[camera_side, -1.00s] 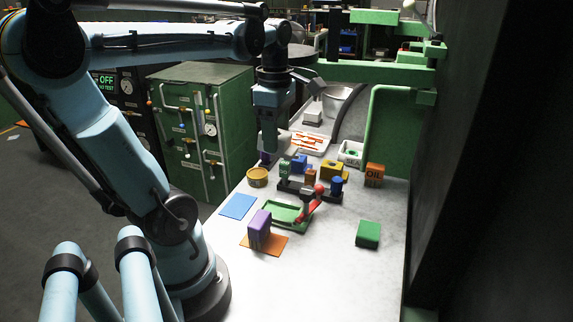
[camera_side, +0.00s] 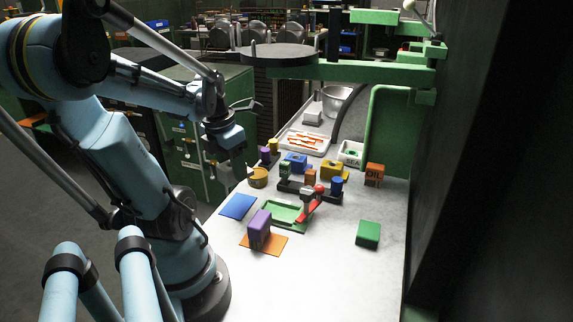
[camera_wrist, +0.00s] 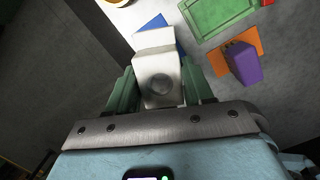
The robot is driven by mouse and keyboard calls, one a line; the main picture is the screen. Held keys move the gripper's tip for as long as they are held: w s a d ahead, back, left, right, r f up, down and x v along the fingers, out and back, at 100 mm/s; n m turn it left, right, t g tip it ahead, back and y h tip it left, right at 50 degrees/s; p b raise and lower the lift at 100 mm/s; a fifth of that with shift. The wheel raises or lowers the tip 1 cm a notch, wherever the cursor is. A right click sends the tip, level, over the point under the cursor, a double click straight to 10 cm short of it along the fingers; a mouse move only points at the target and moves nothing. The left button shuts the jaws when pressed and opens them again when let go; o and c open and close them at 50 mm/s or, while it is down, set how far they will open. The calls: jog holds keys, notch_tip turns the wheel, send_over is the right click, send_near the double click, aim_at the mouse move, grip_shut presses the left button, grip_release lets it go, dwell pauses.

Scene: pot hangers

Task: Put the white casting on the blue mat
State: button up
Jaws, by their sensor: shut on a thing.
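The white casting (camera_wrist: 158,82) is a pale stepped block with a round boss on its face. In the wrist view it sits between the two green fingers of my gripper (camera_wrist: 158,88), which is shut on it. The blue mat (camera_side: 238,206) lies flat and bare on the table's left edge in the side view. In the wrist view the blue mat (camera_wrist: 156,21) shows partly behind the casting, which covers some of it. In the side view my gripper (camera_side: 232,172) hangs raised above and behind the mat, near the table's left edge; the casting cannot be made out clearly there.
A purple block (camera_side: 259,229) stands on an orange mat (camera_side: 272,244) beside the blue mat. A green block (camera_side: 368,234) stands right. The front of the table is clear.

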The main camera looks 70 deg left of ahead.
jog(key=shift+s+f, duration=0.1)
jog(key=shift+f, duration=4)
jog(key=shift+f, duration=0.15)
jog(key=o, duration=1.2)
jog(key=shift+r, duration=0.2)
